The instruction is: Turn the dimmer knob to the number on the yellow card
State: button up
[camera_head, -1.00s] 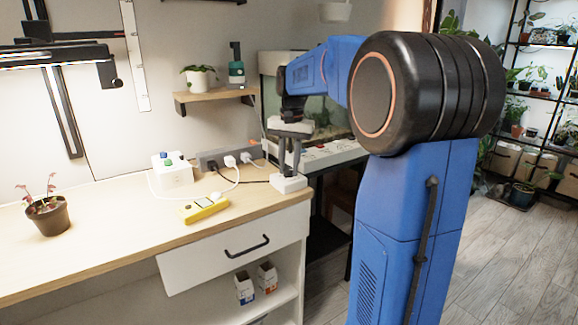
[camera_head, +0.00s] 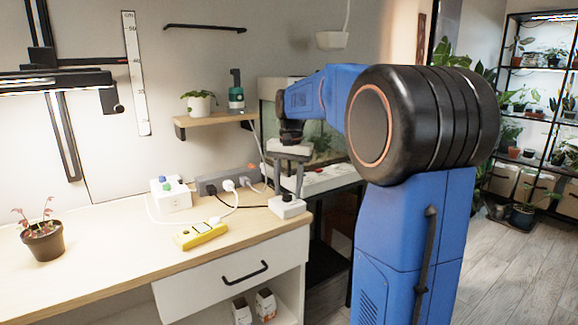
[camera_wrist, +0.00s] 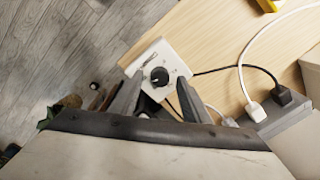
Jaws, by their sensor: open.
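The dimmer is a small white box (camera_head: 287,207) at the right front corner of the wooden counter. Its round black knob (camera_wrist: 159,76) shows in the wrist view with a white pointer mark and small marks around it, too small to read. My gripper (camera_head: 287,194) points down at the dimmer; in the wrist view its open fingers (camera_wrist: 158,88) lie on either side of the knob, with nothing held. I cannot tell how far above the knob the fingertips are. A yellow item (camera_head: 201,235) with pale patches lies left of the dimmer; I cannot read a number on it.
A grey power strip (camera_head: 225,181) with plugs and cables lies behind the dimmer. A white box (camera_head: 171,196) with coloured tops and a potted plant (camera_head: 43,240) stand further left. A shelf (camera_head: 214,121) hangs above.

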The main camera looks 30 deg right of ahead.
notch_tip(320, 180, up, 17)
jog(key=shift+s+d+f, duration=0.2)
jog(key=shift+s+d, duration=0.1)
dwell(0.6)
jog(key=s+a+f+n+t, duration=0.2)
jog(key=s+a+f+n, duration=0.2)
jog(key=s+a+f, duration=0.4)
jog(key=s+a+f+n+t, duration=0.2)
jog(key=s+a+f+n, duration=0.3)
jog(key=s+f, duration=1.5)
jog(key=s+a, duration=0.1)
jog(key=a, duration=0.2)
jog(key=shift+s+f+n, duration=0.25)
jog(key=shift+f+n, duration=0.05)
jog(key=shift+f, duration=0.1)
jog(key=shift+c, duration=0.6)
